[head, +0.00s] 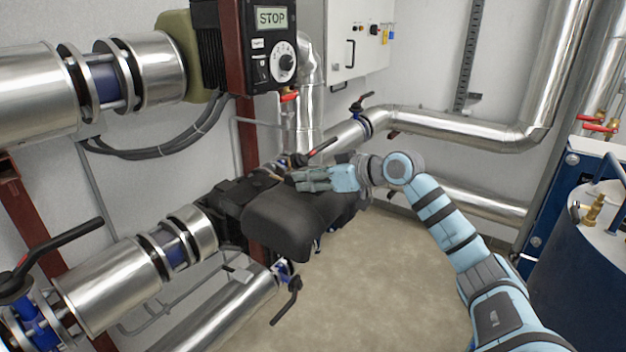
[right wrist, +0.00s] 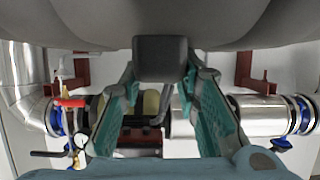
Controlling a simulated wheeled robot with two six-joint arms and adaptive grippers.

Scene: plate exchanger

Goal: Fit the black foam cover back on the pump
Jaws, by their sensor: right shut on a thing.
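The black foam cover (head: 290,222) is a bulky, rounded dark shell in the middle of the head view, in front of the lower pipe line. My right gripper (head: 300,180) is at its upper side. In the right wrist view the gripper (right wrist: 162,95) is shut on a dark block-shaped part of the cover (right wrist: 160,58), between its green-padded fingers. The cover's grey underside or side fills the top of that view. Dark pump parts (head: 228,198) show just left of the cover; the cover hides the rest. I cannot tell whether the cover touches them. My left gripper is out of view.
A pump controller (head: 270,45) reading STOP hangs above on a red post. Shiny insulated pipes (head: 120,280) with black lever valves (head: 60,250) run at left. A blue tank (head: 580,240) stands at right. The floor (head: 370,280) is clear.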

